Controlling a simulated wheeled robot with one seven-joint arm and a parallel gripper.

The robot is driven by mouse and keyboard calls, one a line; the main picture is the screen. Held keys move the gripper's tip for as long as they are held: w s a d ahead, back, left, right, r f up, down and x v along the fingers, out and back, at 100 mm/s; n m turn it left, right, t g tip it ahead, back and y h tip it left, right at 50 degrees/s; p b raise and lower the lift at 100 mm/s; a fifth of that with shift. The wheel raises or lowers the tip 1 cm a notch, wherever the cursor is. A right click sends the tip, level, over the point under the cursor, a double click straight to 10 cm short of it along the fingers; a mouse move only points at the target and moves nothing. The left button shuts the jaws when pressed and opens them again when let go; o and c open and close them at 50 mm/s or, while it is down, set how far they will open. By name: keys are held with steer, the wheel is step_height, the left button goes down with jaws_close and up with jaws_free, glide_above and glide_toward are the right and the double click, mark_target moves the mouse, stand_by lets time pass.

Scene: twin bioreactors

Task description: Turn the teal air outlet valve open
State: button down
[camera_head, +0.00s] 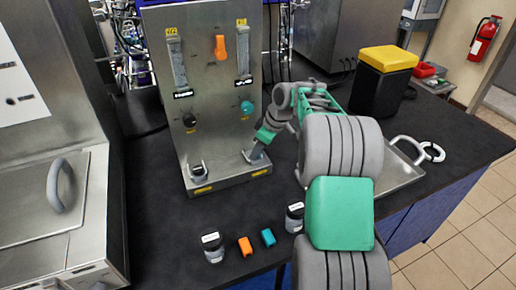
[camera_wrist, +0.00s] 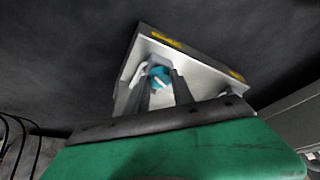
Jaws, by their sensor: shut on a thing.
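My gripper (camera_head: 256,154) reaches down to the right end of the metal base below the upright panel (camera_head: 215,65). In the wrist view its two fingers (camera_wrist: 160,86) are shut on a round teal valve (camera_wrist: 158,72) with a pale mark across it. The valve stands over the metal base (camera_wrist: 130,75). In the head view the gripper hides this valve. A separate teal knob (camera_head: 246,107) sits higher on the panel's right side, apart from my gripper.
The panel also has an orange knob (camera_head: 220,46), a black knob (camera_head: 190,120) and two flow meters. A fitting (camera_head: 198,172) stands at the base's left. Two jars, an orange block (camera_head: 245,246) and a teal block (camera_head: 268,237) lie in front. A metal tray (camera_head: 405,180) is right of my arm.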

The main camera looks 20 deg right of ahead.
steer(key=n, duration=0.1)
steer(key=n+p, duration=0.1)
steer(key=shift+w+d+r+n+g+y, duration=0.1)
steer(key=shift+r+n+g+y, duration=0.1)
steer(key=shift+n+g+y, duration=0.15)
steer(key=shift+w+f+n+g+y+p, duration=0.1)
steer(key=shift+n+g+y+p, duration=0.25)
steer(key=shift+n+p, duration=0.75)
steer(key=shift+n, duration=0.25)
steer(key=c, duration=1.1)
jaws_free()
steer(key=p+v, duration=0.2)
steer(key=v, duration=0.5)
steer(key=shift+r, duration=0.35)
steer(key=shift+d, duration=0.1)
